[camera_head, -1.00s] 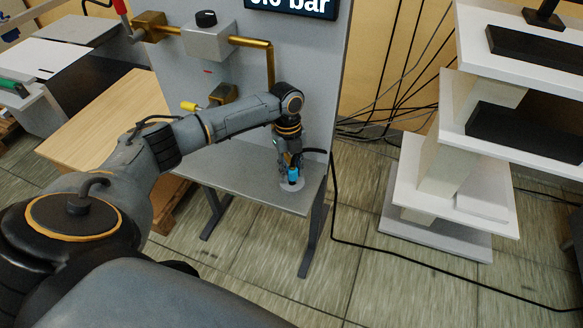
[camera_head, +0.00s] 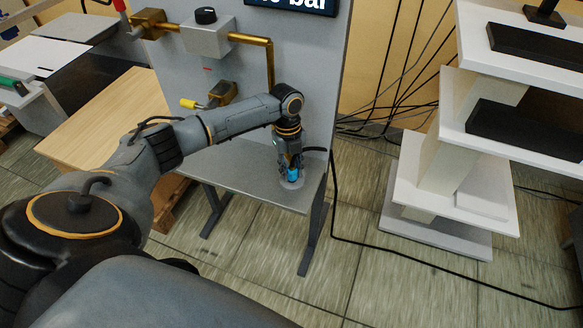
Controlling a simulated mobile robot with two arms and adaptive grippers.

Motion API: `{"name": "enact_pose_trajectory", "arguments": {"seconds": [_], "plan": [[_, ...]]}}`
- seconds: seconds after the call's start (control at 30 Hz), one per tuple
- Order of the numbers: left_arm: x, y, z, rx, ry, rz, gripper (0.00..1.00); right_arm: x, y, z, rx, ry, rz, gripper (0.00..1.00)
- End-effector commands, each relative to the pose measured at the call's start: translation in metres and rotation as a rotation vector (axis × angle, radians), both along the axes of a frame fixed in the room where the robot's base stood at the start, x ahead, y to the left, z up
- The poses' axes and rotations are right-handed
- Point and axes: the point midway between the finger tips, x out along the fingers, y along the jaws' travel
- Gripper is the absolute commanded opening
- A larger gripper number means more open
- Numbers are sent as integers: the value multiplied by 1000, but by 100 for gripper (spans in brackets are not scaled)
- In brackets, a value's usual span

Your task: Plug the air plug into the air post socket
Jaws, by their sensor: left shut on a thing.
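My left gripper (camera_head: 291,168) points down over the grey metal shelf, near its right end. It is shut on a small bright blue piece (camera_head: 293,174), which looks like the air plug; the fingers partly cover it. Directly under it a pale round base (camera_head: 291,184) sits on the shelf and looks like the air post socket. The blue piece is upright above or in this base; I cannot tell whether it is seated. My right gripper does not show.
The grey shelf (camera_head: 240,172) is mostly bare. A panel with brass pipe (camera_head: 270,62) and a yellow-handled valve (camera_head: 205,102) stands behind it. A black hose (camera_head: 333,205) runs down its right side to the floor. White tiered shelves (camera_head: 450,200) stand at right.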

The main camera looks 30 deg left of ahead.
Motion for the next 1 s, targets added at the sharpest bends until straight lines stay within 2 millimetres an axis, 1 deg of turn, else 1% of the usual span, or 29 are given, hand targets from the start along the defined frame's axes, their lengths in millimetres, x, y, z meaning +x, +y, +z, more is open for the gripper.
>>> {"name": "enact_pose_trajectory", "arguments": {"seconds": [0.4, 0.43, 0.47, 0.5, 0.57, 0.87, 0.97, 1.0], "plan": [[0, 0, -11, -1, 1, 0, 0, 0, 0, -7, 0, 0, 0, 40], [0, 0, -11, 0, 0, 0, 31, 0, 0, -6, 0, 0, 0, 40], [0, 0, -11, 0, 0, 0, 37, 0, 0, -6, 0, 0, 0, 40], [0, 0, -11, 0, 0, 0, 45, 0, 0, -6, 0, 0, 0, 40], [0, 0, -11, 0, 0, 0, 55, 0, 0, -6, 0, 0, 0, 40], [0, 0, -10, 0, 0, 0, 55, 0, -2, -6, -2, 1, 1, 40], [1, 1, -3, 0, -1, 0, 55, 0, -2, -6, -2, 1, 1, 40], [2, 2, 2, 0, -2, 0, 55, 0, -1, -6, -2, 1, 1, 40]]}}
